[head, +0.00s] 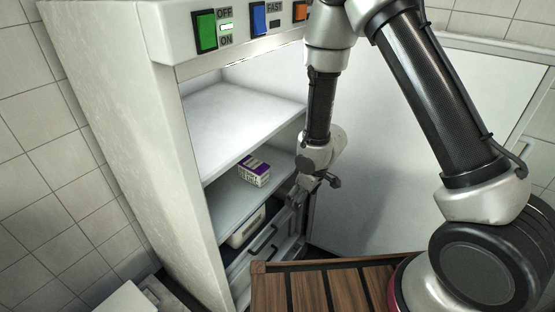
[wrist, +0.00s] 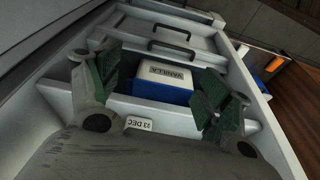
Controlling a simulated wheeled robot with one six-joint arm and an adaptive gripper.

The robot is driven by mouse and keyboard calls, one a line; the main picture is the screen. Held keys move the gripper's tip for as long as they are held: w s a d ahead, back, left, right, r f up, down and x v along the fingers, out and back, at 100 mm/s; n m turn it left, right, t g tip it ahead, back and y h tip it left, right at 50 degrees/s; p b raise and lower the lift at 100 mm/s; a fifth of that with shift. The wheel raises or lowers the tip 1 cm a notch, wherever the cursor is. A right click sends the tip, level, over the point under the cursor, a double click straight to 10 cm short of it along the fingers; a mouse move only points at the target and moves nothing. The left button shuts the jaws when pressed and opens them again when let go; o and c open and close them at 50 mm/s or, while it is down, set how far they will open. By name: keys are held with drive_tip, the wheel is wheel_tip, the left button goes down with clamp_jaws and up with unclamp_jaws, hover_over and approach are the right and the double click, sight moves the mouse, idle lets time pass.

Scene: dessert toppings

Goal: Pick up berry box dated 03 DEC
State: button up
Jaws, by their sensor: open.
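A small purple and white box (head: 254,170) with dark print sits on the middle shelf of the open freezer in the head view; its print is too small to read. My gripper (head: 305,190) is to the right of that box, by the freezer's open side. In the wrist view my gripper (wrist: 152,92) is open, its two green-padded fingers wide apart. A white label reading 03 DEC (wrist: 139,123) shows low between the fingers, close to the palm; what it is on is mostly hidden by my gripper.
A white and blue box reading VANILLA (wrist: 164,84) lies beyond the fingertips, lower in the freezer, near drawers with dark handles (wrist: 157,39). A white tub (head: 246,229) is on the lower level. The upper shelf (head: 240,112) is bare. A slatted wooden surface (head: 325,287) stands in front.

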sight(265, 176)
drive_tip(key=shift+t+y, duration=0.4)
drive_tip(key=shift+y, duration=0.2)
drive_tip(key=w+a, duration=0.6)
drive_tip(key=a, duration=0.1)
drive_tip(key=w+a, duration=0.4)
drive_tip(key=shift+a+r, duration=0.1)
drive_tip(key=shift+r, duration=0.2)
drive_tip(key=shift+w+a+f, duration=0.1)
drive_tip(key=shift+w+f, duration=0.05)
drive_tip(key=shift+f, duration=0.2)
drive_tip(key=shift+c, duration=0.2)
drive_tip(key=c, duration=1.3)
drive_tip(key=shift+r, duration=0.1)
